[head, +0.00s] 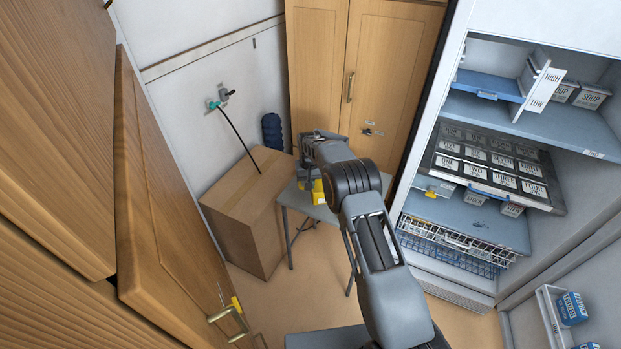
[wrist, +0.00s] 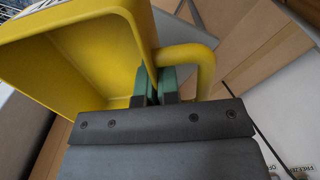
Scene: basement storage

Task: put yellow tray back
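The yellow tray (wrist: 100,60) is open-topped with a looped handle (wrist: 207,70) on one side. It fills the upper left of the wrist view; in the head view only a small part of the yellow tray (head: 318,196) shows below my wrist. My gripper (wrist: 157,84) has its green fingertips close together, one inside the tray and one in the handle loop, with the tray's wall between them. In the head view the tray is over or on a small grey table (head: 300,197); I cannot tell whether it touches it. My arm hides much of that spot.
An open cabinet with blue shelves (head: 555,122) stands at right, holding labelled boxes, a tray of labelled containers (head: 490,172) and a wire basket (head: 455,238). A cardboard box (head: 240,205) is left of the table. A wooden door (head: 155,190) stands close at left. Floor (head: 300,300) is clear in front.

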